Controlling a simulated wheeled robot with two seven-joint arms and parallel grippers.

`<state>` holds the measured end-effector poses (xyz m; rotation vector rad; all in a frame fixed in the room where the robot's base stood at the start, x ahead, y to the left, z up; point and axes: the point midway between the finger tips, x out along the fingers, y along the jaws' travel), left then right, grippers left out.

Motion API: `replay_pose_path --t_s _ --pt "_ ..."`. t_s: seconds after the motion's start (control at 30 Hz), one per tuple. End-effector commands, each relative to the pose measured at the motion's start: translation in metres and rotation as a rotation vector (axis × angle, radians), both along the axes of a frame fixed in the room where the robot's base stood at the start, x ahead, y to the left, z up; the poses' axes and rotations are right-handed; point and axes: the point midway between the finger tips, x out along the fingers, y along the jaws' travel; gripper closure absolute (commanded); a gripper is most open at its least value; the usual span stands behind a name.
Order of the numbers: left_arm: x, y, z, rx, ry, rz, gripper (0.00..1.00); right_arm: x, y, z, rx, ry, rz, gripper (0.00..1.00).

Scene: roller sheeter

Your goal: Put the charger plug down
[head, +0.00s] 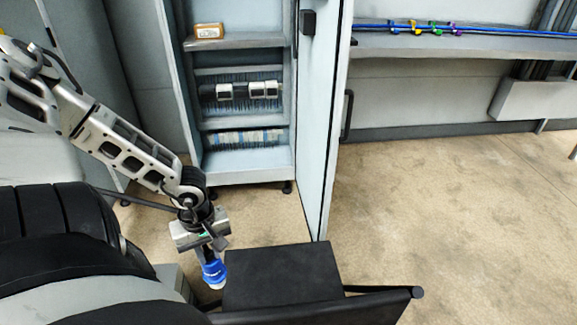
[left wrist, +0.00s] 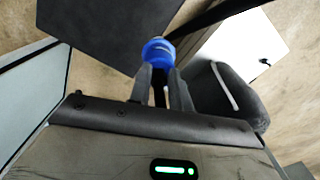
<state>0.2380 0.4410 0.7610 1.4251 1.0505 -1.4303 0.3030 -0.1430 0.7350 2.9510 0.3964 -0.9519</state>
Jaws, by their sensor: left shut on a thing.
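The charger plug (head: 214,274) is blue with a pale end. It hangs below my left gripper (head: 208,250) in the head view, just beside the left edge of a flat black top (head: 285,275). In the left wrist view the blue plug (left wrist: 158,50) sits at the tips of the two dark fingers of my left gripper (left wrist: 158,75), which are shut on it. The black top (left wrist: 105,25) is behind and to the left of the plug there. I cannot tell the plug's height relative to the top. My right gripper is not in view.
An open cabinet (head: 240,172) stands behind the arm, its door (head: 325,110) swung out to the right. A small orange-and-white box (head: 208,31) is on its upper shelf. A long shelf (head: 470,46) with blue cable and coloured clips is at the upper right. The floor (head: 450,220) at right is clear.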

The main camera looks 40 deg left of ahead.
Motion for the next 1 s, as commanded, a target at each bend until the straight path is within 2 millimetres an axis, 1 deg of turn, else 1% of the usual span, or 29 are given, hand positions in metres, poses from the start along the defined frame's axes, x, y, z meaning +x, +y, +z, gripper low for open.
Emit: replay_pose_path --t_s 0.03,0.13,0.17,0.2,0.37,0.47,0.57,0.73,0.87,1.0 --pt "0.000 0.000 -0.015 0.000 -0.001 0.000 1.00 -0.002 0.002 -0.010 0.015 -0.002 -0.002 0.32" --pt "0.001 0.000 -0.025 -0.001 -0.002 0.000 1.00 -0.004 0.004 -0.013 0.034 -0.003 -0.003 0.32" --pt "0.001 0.000 -0.032 -0.001 -0.002 0.000 1.00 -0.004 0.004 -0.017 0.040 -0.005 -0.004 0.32" --pt "0.001 0.000 -0.036 0.000 -0.001 0.000 1.00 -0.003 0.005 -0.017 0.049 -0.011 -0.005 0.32" --pt "0.004 -0.001 -0.044 0.000 -0.005 0.005 1.00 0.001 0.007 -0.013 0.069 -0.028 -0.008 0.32" --pt "0.012 -0.003 -0.051 0.002 -0.012 0.018 1.00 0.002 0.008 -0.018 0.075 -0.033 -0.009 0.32" --pt "0.026 -0.010 -0.063 0.003 -0.018 0.038 1.00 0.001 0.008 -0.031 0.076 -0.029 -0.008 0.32" --pt "0.062 -0.033 -0.080 -0.003 -0.019 0.055 1.00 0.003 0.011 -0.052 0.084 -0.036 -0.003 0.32" --pt "0.092 -0.055 -0.084 -0.006 -0.017 0.045 1.00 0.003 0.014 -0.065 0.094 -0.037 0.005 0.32" --pt "0.119 -0.078 -0.079 -0.004 -0.013 0.020 1.00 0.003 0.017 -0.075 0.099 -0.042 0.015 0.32"
